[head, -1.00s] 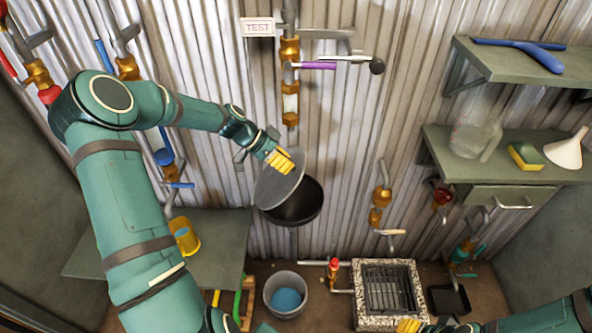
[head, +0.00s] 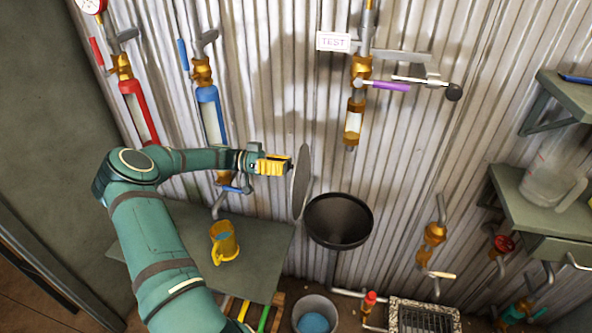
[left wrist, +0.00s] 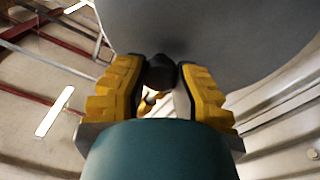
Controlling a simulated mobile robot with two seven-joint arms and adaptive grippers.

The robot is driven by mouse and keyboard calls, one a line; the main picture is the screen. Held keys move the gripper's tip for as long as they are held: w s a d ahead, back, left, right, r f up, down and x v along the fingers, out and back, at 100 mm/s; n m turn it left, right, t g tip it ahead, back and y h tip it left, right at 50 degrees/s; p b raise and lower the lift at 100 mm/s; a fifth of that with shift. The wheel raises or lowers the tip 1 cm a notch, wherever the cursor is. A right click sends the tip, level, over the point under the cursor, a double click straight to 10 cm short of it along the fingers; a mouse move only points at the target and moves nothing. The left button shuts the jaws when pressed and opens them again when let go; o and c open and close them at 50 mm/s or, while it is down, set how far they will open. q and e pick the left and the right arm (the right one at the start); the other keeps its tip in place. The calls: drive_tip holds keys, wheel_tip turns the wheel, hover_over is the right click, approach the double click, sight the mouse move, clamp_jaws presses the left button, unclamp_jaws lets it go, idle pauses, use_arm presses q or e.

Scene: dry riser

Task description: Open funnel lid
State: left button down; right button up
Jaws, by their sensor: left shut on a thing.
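The funnel (head: 339,221) is a dark round bowl below the brass pipe, and its mouth is uncovered. The grey round lid (head: 301,182) stands nearly upright, edge-on, at the left of the funnel mouth. My left gripper (head: 290,166) is at the lid's left face. In the left wrist view its yellow fingers (left wrist: 161,85) are shut on a small dark knob (left wrist: 161,70) on the lid (left wrist: 215,35). Whether the lid still touches the funnel rim is hard to tell. My right gripper is not in view now.
A table (head: 188,265) with a yellow jug (head: 224,242) stands left of the funnel. A grey bucket (head: 314,314) is on the floor below. The brass pipe with a purple-handled valve (head: 385,86) hangs above the funnel. Shelves (head: 540,205) are at the right.

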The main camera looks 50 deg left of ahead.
use_arm(q)
drive_tip(key=shift+s+a+f+t+h+b, duration=0.15)
drive_tip(key=shift+s+a+f+h+b, duration=0.15)
drive_tip(key=shift+s+a+h, duration=0.15)
drive_tip(key=shift+s+a+f+t+h+b, duration=0.15)
drive_tip(key=shift+s+a+f+h, duration=0.15)
drive_tip(key=shift+a, duration=0.25)
drive_tip(key=shift+w, duration=0.1)
drive_tip(key=c, duration=0.6)
unclamp_jaws()
drive_tip(key=shift+r, duration=0.1)
drive_tip(key=v, duration=1.2)
